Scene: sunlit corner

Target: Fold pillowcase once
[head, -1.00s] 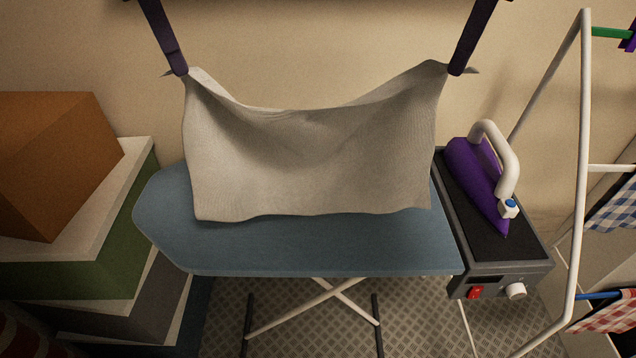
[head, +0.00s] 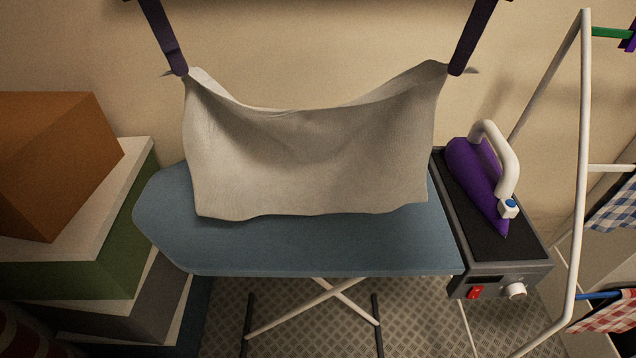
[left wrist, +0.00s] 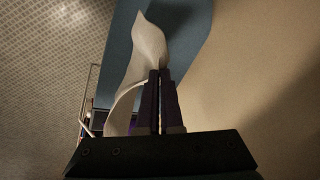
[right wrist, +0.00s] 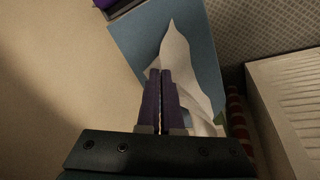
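The cream pillowcase (head: 310,165) hangs between my two grippers over the blue ironing board (head: 300,248). Its top edge sags in the middle, and its lower edge is at the board, whether resting on it or just above I cannot tell. My left gripper (head: 180,72) is shut on its upper left corner, and my right gripper (head: 456,72) is shut on its upper right corner. In the left wrist view the closed fingers (left wrist: 158,75) have the cloth (left wrist: 148,45) just beyond them. The right wrist view shows closed fingers (right wrist: 160,75) against the cloth (right wrist: 175,55).
A purple iron (head: 477,180) stands on its dark station (head: 500,262) at the board's right end. A white drying rack (head: 583,150) is further right. Stacked boxes (head: 75,240) stand at the left. The board's front strip is bare.

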